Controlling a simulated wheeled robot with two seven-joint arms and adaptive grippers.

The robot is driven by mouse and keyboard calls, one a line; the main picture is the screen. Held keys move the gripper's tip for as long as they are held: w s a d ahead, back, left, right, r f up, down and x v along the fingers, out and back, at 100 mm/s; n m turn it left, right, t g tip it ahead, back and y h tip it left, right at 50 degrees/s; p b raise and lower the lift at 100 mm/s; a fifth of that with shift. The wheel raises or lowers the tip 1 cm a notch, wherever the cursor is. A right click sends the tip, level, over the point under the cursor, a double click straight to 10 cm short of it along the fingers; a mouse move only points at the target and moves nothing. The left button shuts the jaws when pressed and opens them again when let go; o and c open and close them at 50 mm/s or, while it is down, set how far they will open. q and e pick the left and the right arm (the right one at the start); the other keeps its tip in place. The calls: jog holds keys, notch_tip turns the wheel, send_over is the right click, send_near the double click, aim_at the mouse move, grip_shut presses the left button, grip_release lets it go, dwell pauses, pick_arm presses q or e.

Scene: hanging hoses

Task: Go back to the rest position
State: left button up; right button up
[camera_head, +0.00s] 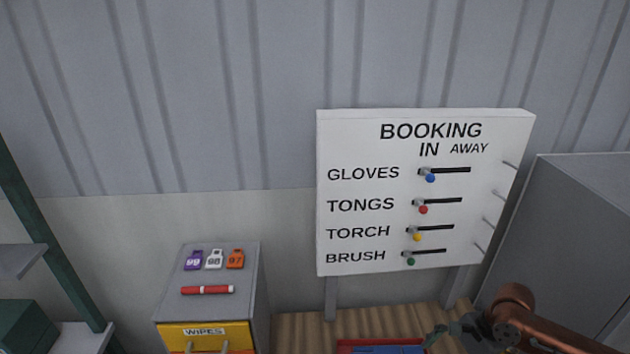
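My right arm, copper-coloured, comes in at the lower right corner. Its dark gripper (452,335) is near the bottom edge, in front of the wooden surface and below the booking board. The gripper is partly cut off by the frame, and its finger opening is unclear. I see nothing held in the part that shows. My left arm and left gripper are not in view.
A white booking board (360,122) stands on posts; its blue, red, yellow and green knobs sit at the left slot ends. A grey cabinet (222,262) bears three numbered tags and a red marker (208,290). A red-edged tray (380,347) shows below. Another grey cabinet (575,220) is right.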

jog(key=s+a+f+n+t, duration=0.2)
jog(key=a+f+n, duration=0.3)
jog(key=f+n, duration=0.3)
jog(key=s+a+f+n+t, duration=0.15)
jog(key=a+f+n, duration=0.3)
jog(key=f, duration=0.45)
jog(key=s+d+f+n+h, duration=0.1)
jog(key=s+d+f+h, duration=0.25)
jog(key=s+d, duration=0.4)
jog(key=s+d+f+n+h, duration=0.1)
jog(key=s+d+f+h, duration=0.1)
jog(key=s+d+f, duration=0.5)
notch_tip(320, 180, down, 29)
jog(key=s+a+g+b, duration=0.1)
jog(key=s+a+b, duration=0.15)
jog(key=b, duration=0.25)
pick_arm(q)
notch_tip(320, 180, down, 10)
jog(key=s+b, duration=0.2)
jog(key=b, duration=0.3)
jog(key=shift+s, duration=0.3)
pick_arm(e)
jog(key=s+f+n+g+y, duration=0.1)
jog(key=s+f, duration=2)
jog(key=f, duration=0.3)
jog(key=shift+s+f+g, duration=0.2)
jog(key=shift+s+g, duration=0.15)
